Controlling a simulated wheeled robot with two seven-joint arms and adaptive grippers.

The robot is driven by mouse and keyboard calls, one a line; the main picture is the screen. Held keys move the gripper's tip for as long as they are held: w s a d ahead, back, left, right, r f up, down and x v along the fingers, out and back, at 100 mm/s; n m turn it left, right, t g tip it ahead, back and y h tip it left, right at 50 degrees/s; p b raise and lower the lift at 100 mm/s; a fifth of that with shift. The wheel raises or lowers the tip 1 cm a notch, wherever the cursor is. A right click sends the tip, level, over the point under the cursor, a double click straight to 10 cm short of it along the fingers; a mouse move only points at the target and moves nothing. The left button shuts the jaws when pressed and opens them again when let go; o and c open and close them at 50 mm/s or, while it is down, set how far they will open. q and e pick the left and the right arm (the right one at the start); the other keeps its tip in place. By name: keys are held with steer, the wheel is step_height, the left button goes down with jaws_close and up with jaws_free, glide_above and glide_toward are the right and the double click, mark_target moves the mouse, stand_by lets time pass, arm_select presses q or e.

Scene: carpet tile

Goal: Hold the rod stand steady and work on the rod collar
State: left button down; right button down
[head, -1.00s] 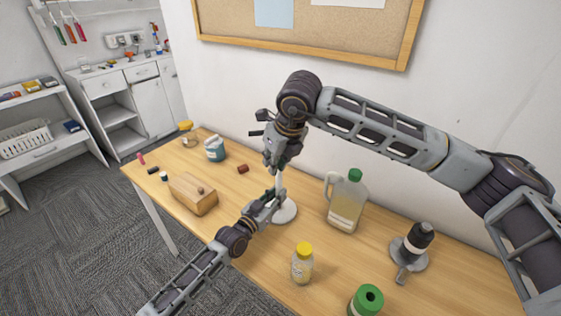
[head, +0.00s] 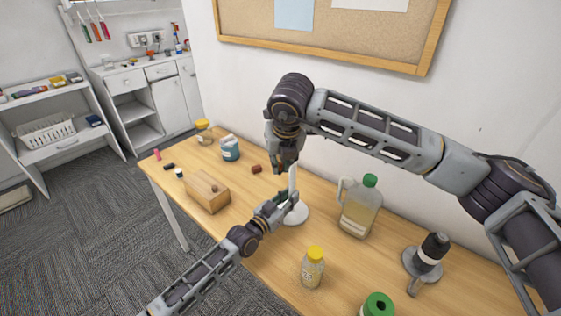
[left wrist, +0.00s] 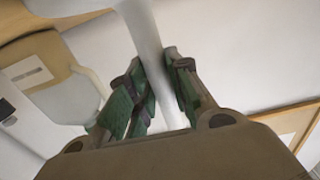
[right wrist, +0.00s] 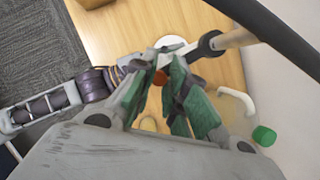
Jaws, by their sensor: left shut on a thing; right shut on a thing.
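The rod stand has a round white base (head: 296,214) on the table and an upright white rod (head: 293,180). My left gripper (head: 287,198) is shut on the rod low down, just above the base. In the left wrist view the rod (left wrist: 148,45) passes between its green-padded fingers. My right gripper (head: 286,166) is at the upper rod, fingers pointing down. The right jaws are shut on a part there, mostly hidden by the fingers.
A jug with a green cap (head: 360,208) stands close right of the stand. A yellow-capped jar (head: 312,268) is in front. A wooden block (head: 207,192), a blue-grey tub (head: 230,149) and a small brown piece (head: 256,169) lie left. A black-topped device (head: 432,252) stands right.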

steer(key=c, duration=1.4)
jaws_free()
steer(key=shift+r, duration=0.15)
steer(key=shift+v, duration=5.85)
arm_select(q)
steer(key=c, duration=1.2)
jaws_free()
steer(key=shift+c, duration=0.2)
steer(key=shift+s, duration=0.1)
steer(key=shift+v, duration=5.95)
